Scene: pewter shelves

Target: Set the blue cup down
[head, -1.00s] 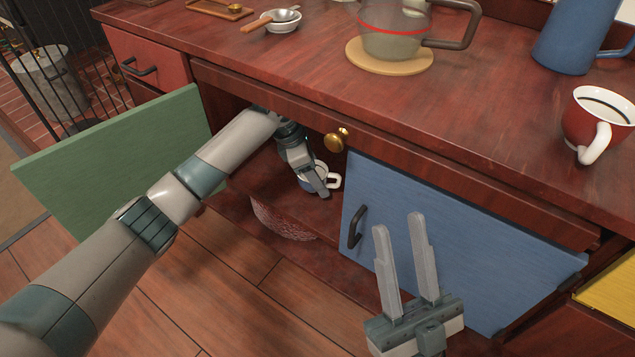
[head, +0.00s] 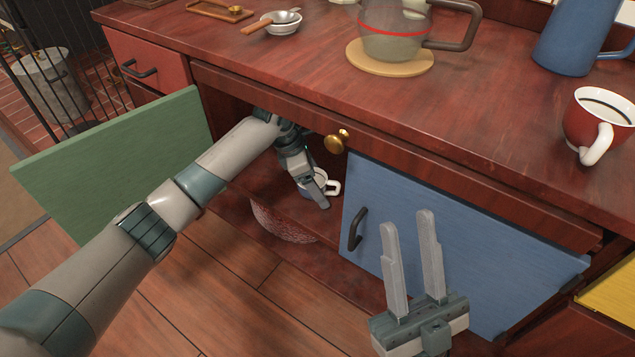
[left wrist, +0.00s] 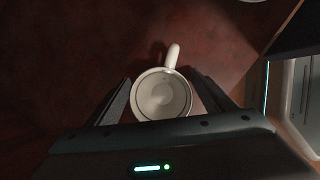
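The blue cup (head: 320,182) is inside the open cupboard, low over its wooden shelf (head: 292,203). Its white handle points right in the head view, and my gripper hides part of its side. In the left wrist view the cup (left wrist: 161,94) shows from above, pale and empty inside, handle toward the top. My left gripper (head: 318,196) has one finger on each side of the cup and appears shut on it. I cannot tell whether its base touches the shelf. My right gripper (head: 410,222) is open and empty in front of the blue door.
The green door (head: 110,165) stands open at left; the blue door (head: 470,240) is right of the opening. A patterned rounded item (head: 280,222) sits on the lower level. The counter above holds a glass pot (head: 392,38), a red mug (head: 592,125) and a blue pitcher (head: 577,35).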

